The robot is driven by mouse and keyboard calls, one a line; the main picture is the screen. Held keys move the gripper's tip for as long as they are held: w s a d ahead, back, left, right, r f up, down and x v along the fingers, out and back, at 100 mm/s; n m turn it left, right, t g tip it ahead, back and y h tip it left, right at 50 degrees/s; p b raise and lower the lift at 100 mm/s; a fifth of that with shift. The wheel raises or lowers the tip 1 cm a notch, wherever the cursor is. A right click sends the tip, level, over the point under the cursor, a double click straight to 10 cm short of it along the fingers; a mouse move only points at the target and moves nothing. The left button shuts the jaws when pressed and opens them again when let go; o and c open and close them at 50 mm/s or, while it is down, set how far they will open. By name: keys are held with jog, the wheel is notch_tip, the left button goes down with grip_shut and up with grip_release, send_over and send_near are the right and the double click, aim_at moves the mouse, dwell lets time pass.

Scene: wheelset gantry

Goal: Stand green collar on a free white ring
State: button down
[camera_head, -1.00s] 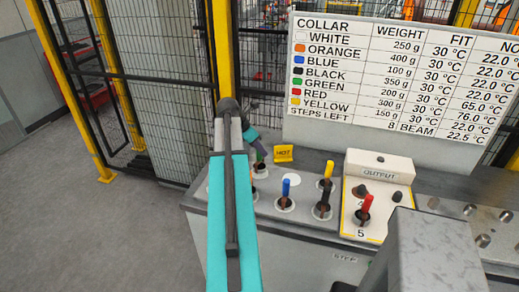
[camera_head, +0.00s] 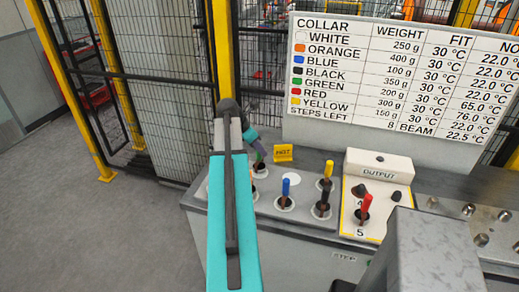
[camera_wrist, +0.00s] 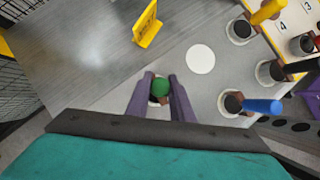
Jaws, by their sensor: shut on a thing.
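The green collar (camera_wrist: 160,86) is between the two purple fingers of my gripper (camera_wrist: 159,92), which is shut on it.
A blue collar (camera_head: 286,187) stands on a ring to the right, with yellow (camera_head: 328,169) and black (camera_head: 325,187) collars beyond. A red collar (camera_head: 366,203) stands at the output box (camera_head: 380,166). A yellow HOT sign (camera_head: 283,153) stands behind the disc.

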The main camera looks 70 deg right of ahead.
jog(key=shift+f, duration=0.8)
dwell(0.4)
jog(key=c, duration=1.5)
grip_release()
jog(key=shift+r+b, duration=0.1)
jog(key=shift+b, duration=0.2)
jog(key=shift+b+v, duration=1.55)
jog(key=shift+v, duration=5.25)
